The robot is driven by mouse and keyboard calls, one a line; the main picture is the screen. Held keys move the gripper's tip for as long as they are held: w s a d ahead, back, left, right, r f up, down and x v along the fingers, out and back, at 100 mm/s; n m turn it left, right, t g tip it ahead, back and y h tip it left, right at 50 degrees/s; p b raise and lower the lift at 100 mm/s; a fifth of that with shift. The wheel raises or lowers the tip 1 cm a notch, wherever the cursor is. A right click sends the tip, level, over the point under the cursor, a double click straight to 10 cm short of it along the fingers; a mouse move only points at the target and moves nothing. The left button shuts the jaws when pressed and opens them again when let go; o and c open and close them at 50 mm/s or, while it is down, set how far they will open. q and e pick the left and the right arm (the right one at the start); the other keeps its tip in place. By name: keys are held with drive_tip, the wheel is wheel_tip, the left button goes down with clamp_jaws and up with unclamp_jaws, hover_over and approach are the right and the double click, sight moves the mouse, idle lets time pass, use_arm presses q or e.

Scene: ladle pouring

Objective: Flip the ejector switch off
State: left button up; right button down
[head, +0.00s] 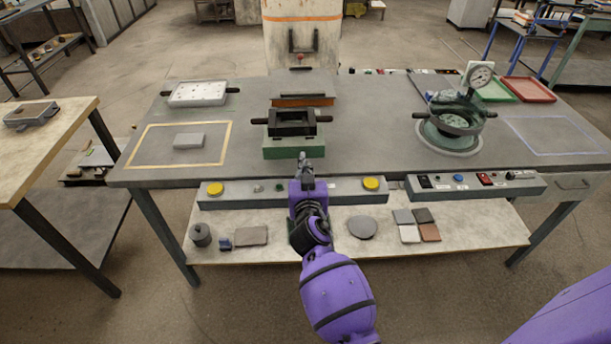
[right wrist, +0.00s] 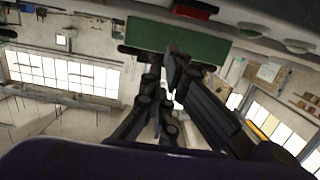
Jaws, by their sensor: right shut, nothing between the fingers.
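A grey control box (head: 475,187) on the right of the table's front edge carries a black switch (head: 424,181), a blue button (head: 458,178) and a red switch (head: 486,179). Its labels are too small to read, so I cannot tell which one is the ejector switch. A longer panel (head: 330,196) with a yellow button (head: 371,184) near its right end runs along the front edge to the left. My right gripper (head: 304,160) is shut and empty above this panel, left of the control box. Its fingers also show in the right wrist view (right wrist: 172,72). My left gripper is out of view.
A black two-handled frame (head: 292,122) sits on a green block (head: 294,148) just behind my right gripper. The front tabletop between block and press is clear.

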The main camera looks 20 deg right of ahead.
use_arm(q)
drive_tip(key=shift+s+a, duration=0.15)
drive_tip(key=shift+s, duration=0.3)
use_arm(e)
drive_tip(key=s+a+r, duration=0.2)
drive_tip(key=s+r, duration=0.2)
drive_tip(key=s, duration=0.5)
drive_tip(key=shift+a+r, duration=0.35)
drive_tip(key=shift+a, duration=0.05)
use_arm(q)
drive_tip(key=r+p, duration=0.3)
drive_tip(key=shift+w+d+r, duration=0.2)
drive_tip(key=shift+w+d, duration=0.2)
use_arm(e)
drive_tip(key=s+f+n+g+y, duration=0.1)
drive_tip(key=s+f+g, duration=0.1)
drive_tip(key=s+f, duration=0.5)
drive_tip(key=s+d+f+n+g+y, duration=0.1)
drive_tip(key=s+f, duration=0.7)
drive_tip(key=s, duration=0.9)
drive_tip(key=s+f+n+g+y, duration=0.1)
drive_tip(key=s+f+g+y, duration=0.2)
drive_tip(key=s+f, duration=0.4)
drive_tip(key=s+g, duration=0.1)
drive_tip(key=s, duration=0.4)
drive_tip(key=shift+s+d+f+n, duration=0.15)
drive_tip(key=shift+s+d+n, duration=0.05)
drive_tip(key=shift+s+n, duration=0.1)
